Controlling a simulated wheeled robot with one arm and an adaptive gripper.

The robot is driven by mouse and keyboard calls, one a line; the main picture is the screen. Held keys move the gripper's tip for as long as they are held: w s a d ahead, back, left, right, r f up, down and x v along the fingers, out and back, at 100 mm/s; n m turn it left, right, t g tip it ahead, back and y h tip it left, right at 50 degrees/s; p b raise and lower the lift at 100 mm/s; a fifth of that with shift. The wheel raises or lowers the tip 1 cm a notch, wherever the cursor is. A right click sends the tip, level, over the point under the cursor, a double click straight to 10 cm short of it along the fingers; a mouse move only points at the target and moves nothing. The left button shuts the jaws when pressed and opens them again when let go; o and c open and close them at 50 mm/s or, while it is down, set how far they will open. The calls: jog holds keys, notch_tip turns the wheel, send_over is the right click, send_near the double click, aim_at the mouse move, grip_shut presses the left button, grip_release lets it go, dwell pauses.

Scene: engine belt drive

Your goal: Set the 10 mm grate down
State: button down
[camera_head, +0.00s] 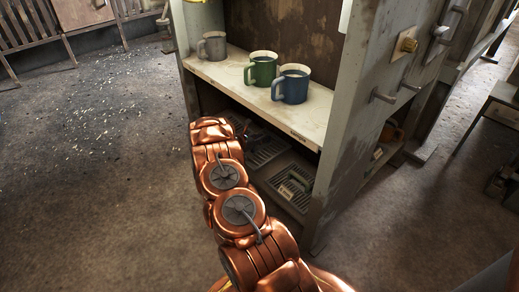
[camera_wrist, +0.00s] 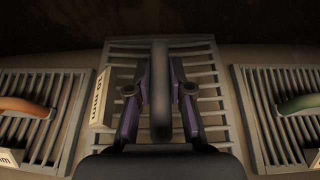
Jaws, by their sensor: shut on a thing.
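In the wrist view, a pale slatted grate (camera_wrist: 207,68) with a dark upright handle (camera_wrist: 160,112) fills the middle. A light tag (camera_wrist: 101,98) stands at its left side; its lettering is too blurred to read. My gripper (camera_wrist: 160,74) has its two fingers on either side of the handle and is shut on it. I cannot tell whether the grate touches the surface below or hangs just above it. In the head view my arm reaches into the lower part of a cabinet, and the gripper is hard to make out.
Another grate with an orange handle (camera_wrist: 25,107) lies to the left, and one with a green handle (camera_wrist: 298,103) to the right, with narrow gaps. Above, the cabinet shelf (camera_head: 228,73) holds grey (camera_head: 212,46), green (camera_head: 261,70) and blue (camera_head: 291,86) mugs.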

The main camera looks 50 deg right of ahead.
aim_at(263, 145)
jog(key=shift+w+f+b, duration=0.15)
jog(key=shift+f+b, duration=0.65)
jog(key=shift+f, duration=1.2)
jog(key=c, duration=1.1)
grip_release()
jog(key=shift+o, duration=0.2)
